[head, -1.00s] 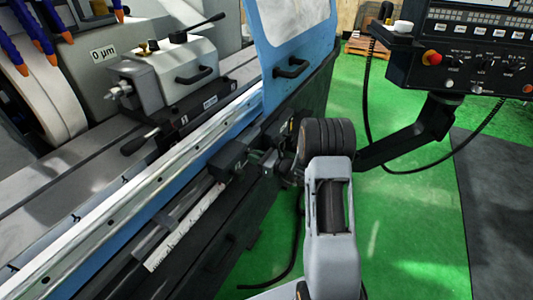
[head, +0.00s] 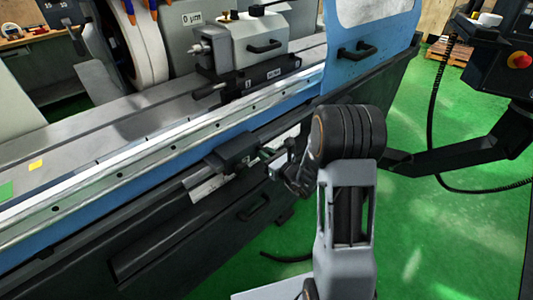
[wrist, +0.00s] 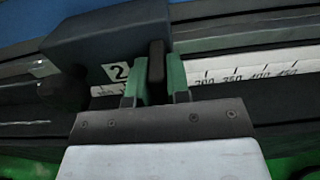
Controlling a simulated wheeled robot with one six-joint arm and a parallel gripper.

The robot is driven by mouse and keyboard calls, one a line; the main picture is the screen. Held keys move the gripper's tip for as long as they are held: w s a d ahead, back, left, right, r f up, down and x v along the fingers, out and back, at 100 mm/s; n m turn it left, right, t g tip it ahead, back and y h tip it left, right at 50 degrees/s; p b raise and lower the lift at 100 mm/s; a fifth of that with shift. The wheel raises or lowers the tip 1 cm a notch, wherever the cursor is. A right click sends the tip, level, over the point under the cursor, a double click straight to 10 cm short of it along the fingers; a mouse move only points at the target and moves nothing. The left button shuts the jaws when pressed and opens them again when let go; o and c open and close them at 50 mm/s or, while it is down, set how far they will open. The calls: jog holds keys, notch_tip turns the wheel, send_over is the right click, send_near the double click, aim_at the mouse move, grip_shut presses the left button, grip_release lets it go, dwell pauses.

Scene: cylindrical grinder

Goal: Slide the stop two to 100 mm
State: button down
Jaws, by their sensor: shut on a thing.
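Stop two is a dark block (wrist: 105,45) with a white "2" label, at the upper left in the wrist view. In the head view the block (head: 236,148) sits on the rail along the machine's front. My gripper (wrist: 156,76) has its two green fingers shut on the stop's dark upright tab (wrist: 156,60). In the head view my gripper (head: 274,163) is at the block's right side. The white scale (wrist: 250,72) shows marks from about 300 to 450 right of the fingers. The stop and gripper hide much of the scale to the left.
The blue machine door (head: 372,40) with its black handle stands at the upper right. A black pendant arm (head: 465,150) reaches in from the right. The dark front panel with a handle (head: 253,208) lies below the rail. Green floor is open at the right.

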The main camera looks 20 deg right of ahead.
jog(key=c, duration=1.1)
grip_release()
jog(key=p+v, duration=0.2)
jog(key=v, duration=1.2)
jog(key=shift+a, duration=0.1)
